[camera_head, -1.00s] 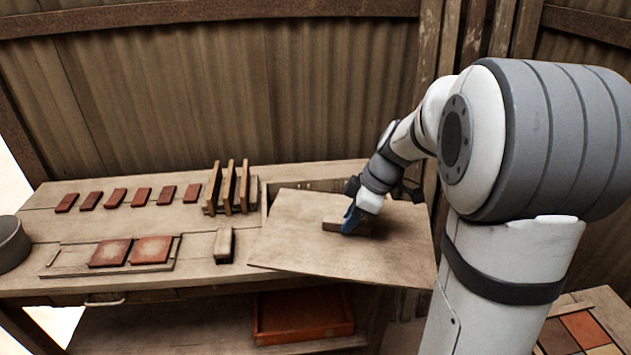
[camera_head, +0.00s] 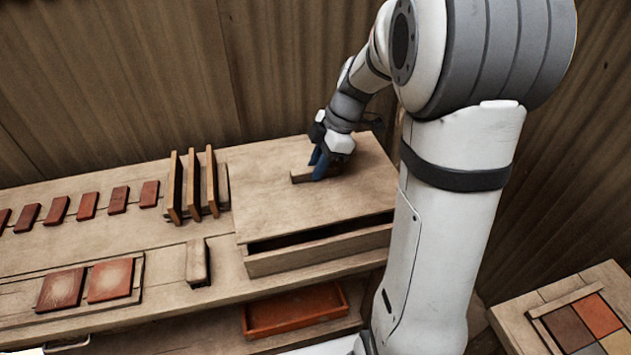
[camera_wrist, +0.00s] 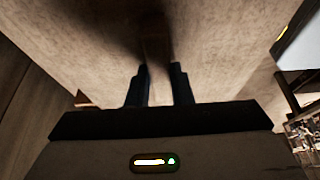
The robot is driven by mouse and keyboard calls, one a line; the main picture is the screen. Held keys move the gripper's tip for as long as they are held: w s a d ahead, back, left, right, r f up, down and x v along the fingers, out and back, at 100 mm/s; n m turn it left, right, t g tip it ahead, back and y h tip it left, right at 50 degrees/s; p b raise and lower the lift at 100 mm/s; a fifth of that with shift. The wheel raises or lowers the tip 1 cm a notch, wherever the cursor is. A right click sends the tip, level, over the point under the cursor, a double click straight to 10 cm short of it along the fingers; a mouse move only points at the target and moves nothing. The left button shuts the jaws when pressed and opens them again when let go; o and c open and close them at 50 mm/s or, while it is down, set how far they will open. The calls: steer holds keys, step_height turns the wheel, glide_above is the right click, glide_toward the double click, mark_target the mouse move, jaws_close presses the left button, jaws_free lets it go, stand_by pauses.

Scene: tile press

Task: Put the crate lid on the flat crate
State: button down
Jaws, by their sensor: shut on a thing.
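The crate lid (camera_head: 290,212) is a flat wooden board with a small wooden handle block (camera_head: 301,176) on top. My gripper (camera_head: 318,170) is shut on the handle. The lid lies over the flat crate (camera_head: 320,251), a low wooden box at the right end of the bench. A dark gap shows between the lid's front edge and the crate's front wall, so the front strip of the crate is uncovered. Whether the lid touches the back rim is hidden. In the wrist view, the lid (camera_wrist: 80,40) fills most of the picture beyond the fingers.
A wooden rack (camera_head: 193,190) with upright slats stands just left of the lid. A brush-like block (camera_head: 197,263) and a board with two red tiles (camera_head: 110,279) lie further left. A red tray (camera_head: 292,311) is on the shelf below. The corrugated wall is close behind.

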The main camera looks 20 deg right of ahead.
mark_target(319, 183)
step_height(319, 183, down, 2)
steer(key=shift+w, duration=0.1)
steer(key=shift+f, duration=0.65)
steer(key=shift+f+p, duration=0.3)
steer(key=shift+f, duration=1)
steer(key=shift+f, duration=0.1)
steer(key=c, duration=1.3)
jaws_free()
